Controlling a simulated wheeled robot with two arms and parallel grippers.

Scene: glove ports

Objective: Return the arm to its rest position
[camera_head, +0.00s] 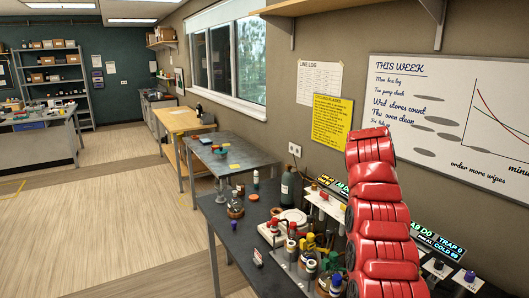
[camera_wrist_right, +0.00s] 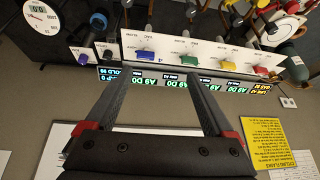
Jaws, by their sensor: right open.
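My right arm (camera_head: 378,215), in red segments, rises in the head view from the bottom right, in front of the bench and wall. Its gripper is not visible there. In the right wrist view my right gripper (camera_wrist_right: 160,82) is open, its two dark fingers apart and nothing between them. That view appears upside down. Beyond the fingers is a white panel (camera_wrist_right: 225,62) with blue, green, red and yellow tabs, and a row of lit labels (camera_wrist_right: 190,85). My left gripper is in neither view.
The dark bench (camera_head: 232,238) carries bottles and jars, including a dark bottle (camera_head: 287,187). A whiteboard (camera_head: 440,100), a yellow sheet (camera_head: 333,121) and a shelf (camera_head: 325,5) are on the wall by the arm. A dial (camera_wrist_right: 40,17) shows in the wrist view. Floor at left (camera_head: 110,225) is clear.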

